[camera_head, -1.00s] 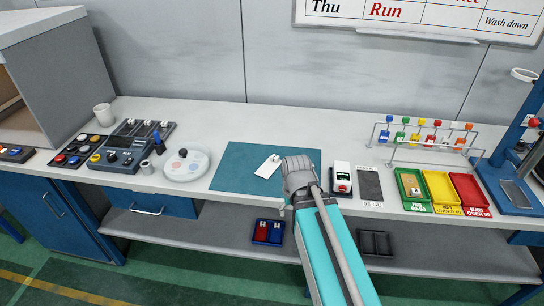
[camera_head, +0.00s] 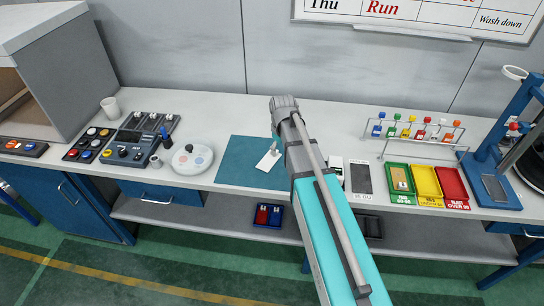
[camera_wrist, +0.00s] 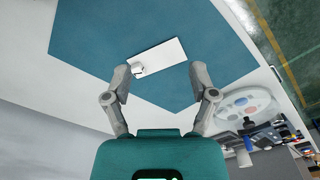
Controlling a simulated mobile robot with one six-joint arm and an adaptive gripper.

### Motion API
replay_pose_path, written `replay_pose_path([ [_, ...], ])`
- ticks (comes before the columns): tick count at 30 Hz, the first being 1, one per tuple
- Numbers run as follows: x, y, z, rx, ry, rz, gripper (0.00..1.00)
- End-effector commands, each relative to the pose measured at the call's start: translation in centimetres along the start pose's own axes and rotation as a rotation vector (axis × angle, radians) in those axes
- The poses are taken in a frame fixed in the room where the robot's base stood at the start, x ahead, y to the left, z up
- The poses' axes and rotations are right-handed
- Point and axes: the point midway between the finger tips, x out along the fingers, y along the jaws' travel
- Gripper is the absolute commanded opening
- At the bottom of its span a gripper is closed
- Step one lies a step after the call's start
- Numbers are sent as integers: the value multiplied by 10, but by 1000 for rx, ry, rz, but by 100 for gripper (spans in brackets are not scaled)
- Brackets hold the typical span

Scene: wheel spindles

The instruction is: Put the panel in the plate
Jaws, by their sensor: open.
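The panel (camera_head: 268,159) is a small white flat rectangle with a little white knob at one end. It lies on the blue mat (camera_head: 232,172) and also shows in the wrist view (camera_wrist: 165,55). The plate (camera_head: 178,165) is a round white dish left of the mat, with several coloured discs and a dark knob on it. It shows at the right of the wrist view (camera_wrist: 232,112). My gripper (camera_wrist: 161,70) is open and empty, its two fingers spread to either side of the panel's near side in the picture. In the head view my arm mostly hides the gripper.
Left of the plate are a small cup (camera_head: 155,161), a control box (camera_head: 124,148) and a button panel (camera_head: 88,145). Right of my arm are a grey pad (camera_head: 361,178), green, yellow and red trays (camera_head: 428,184), and a wire rack (camera_head: 420,150).

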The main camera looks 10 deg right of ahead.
Motion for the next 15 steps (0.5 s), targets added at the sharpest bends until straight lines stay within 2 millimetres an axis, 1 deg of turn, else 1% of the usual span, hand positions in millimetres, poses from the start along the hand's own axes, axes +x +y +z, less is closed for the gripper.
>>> replay_pose_path([
  [1,1,11,-24,-49,-4,-2,74],
  [6,3,35,-77,-241,-17,-11,74],
  [10,4,47,-104,-355,-24,-17,74],
  [12,5,51,-112,-393,-27,-20,74],
  [15,5,53,-118,-425,-29,-22,74],
])
